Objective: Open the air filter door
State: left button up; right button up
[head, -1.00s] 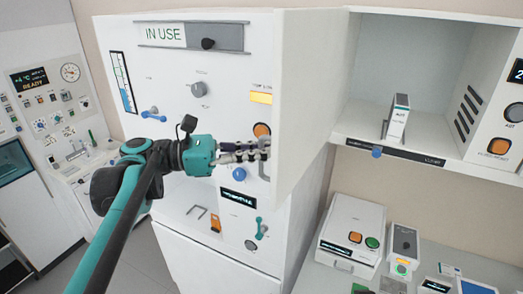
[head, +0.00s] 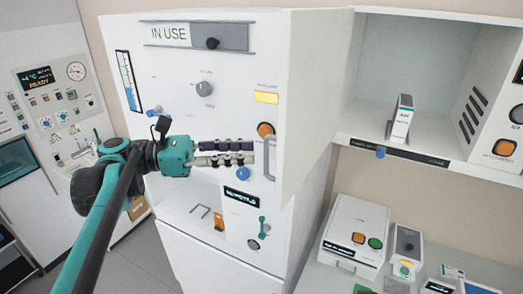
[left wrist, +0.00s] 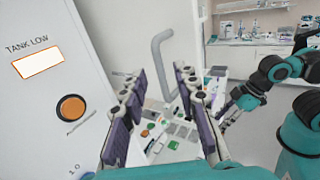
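A grey bar handle (head: 270,159) stands near the right edge of the white cabinet front (head: 190,125), beside a broad plain white panel (head: 312,100). I cannot tell for certain which panel is the air filter door. My left gripper (head: 254,153) is open and empty, its fingertips just left of the handle in the head view. In the left wrist view the handle (left wrist: 160,62) rises beyond and between the parted fingers (left wrist: 157,78), apparently untouched. My right arm seems to show at the right of that view; its gripper (left wrist: 230,114) is too small to read.
An orange button (head: 265,130) and a lit yellow indicator (head: 266,97) sit close above the gripper. An open shelf (head: 395,141) with a small white box (head: 402,120) is to the right. A bench with several devices, including a white box unit (head: 353,232), lies below it.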

pick_arm(q)
jog(key=s+a, duration=0.1)
jog(key=a, duration=0.5)
jog(key=shift+a, duration=0.3)
jog(key=shift+s, duration=0.1)
jog(key=s+d+f+m+y+b, duration=0.25)
jog(key=f+b, duration=0.35)
jog(key=f, duration=0.6)
jog(key=s+d+f+m+y+b, duration=0.1)
jog(key=d+f+m+y+b, duration=0.3)
jog(key=f, duration=0.8)
jog(key=s+f+y+b, duration=0.2)
jog(key=f+b, duration=0.5)
jog(key=f, duration=0.5)
jog(key=s+a+f+m+t+y+b, duration=0.1)
jog(key=a+f+m+y+b, duration=0.2)
jog(key=f, duration=0.7)
jog(key=s+a+f+m+t+y+b, duration=0.1)
jog(key=s+a+f+m+y+b, duration=0.1)
jog(key=f+m+b, duration=0.4)
jog(key=s+a+f+m+t+y+b, duration=0.2)
jog(key=f+b, duration=0.5)
jog(key=f, duration=0.8)
jog(key=a+m+y, duration=0.1)
jog(key=m+y, duration=0.1)
jog(key=shift+s+a+m, duration=0.25)
jog(key=shift+a+m, duration=0.1)
jog(key=shift+a, duration=0.05)
